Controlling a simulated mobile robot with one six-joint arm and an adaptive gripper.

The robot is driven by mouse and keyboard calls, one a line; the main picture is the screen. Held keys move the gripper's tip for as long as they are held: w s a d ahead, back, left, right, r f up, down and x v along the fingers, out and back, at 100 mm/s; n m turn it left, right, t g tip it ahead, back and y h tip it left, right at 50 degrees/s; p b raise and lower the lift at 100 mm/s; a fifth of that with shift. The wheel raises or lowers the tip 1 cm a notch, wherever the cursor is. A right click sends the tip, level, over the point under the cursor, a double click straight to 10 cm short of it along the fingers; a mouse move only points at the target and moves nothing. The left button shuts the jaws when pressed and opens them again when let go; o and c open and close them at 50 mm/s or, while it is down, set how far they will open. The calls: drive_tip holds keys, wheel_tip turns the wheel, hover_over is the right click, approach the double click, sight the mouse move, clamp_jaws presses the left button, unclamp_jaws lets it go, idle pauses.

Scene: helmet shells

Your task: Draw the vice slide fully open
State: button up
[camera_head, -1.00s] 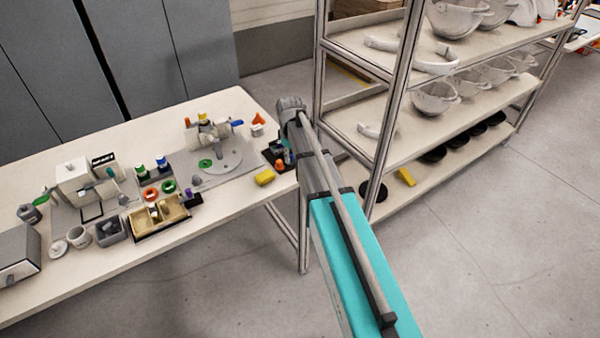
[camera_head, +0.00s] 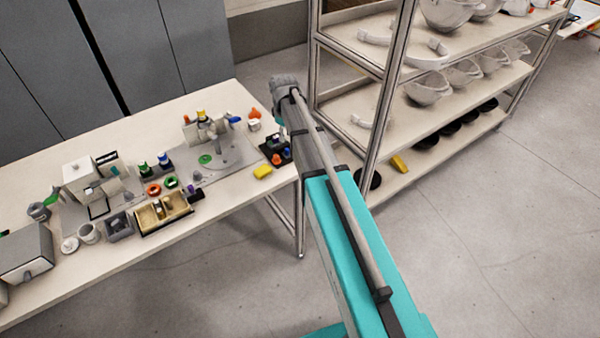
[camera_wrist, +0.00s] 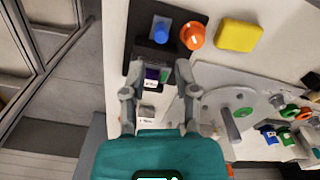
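I cannot tell for sure which thing is the vice. In the head view this black base (camera_head: 266,154) is just left of my arm. In the wrist view my gripper (camera_wrist: 154,78) is open, one finger on each side of the small block; contact cannot be told.
A yellow block (camera_wrist: 238,35) lies right of the black base. A grey plate with a round disc (camera_wrist: 230,112) is farther right. A white machine (camera_head: 80,180) and bins (camera_head: 163,212) stand to the left. A shelf rack (camera_head: 385,105) stands right of my arm.

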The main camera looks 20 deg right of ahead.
sight(286, 148)
drive_tip(key=shift+r+p, duration=3.15)
drive_tip(key=shift+r, duration=0.35)
drive_tip(key=s+f+m+b, duration=0.2)
drive_tip(key=s+m, duration=0.1)
drive_tip(key=s, duration=0.8)
drive_tip(key=s+a+f+m+b, duration=0.1)
drive_tip(key=s+m, duration=0.3)
drive_tip(key=s, duration=0.8)
drive_tip(key=shift+a+f+b, duration=0.3)
drive_tip(key=shift+f+b, duration=0.15)
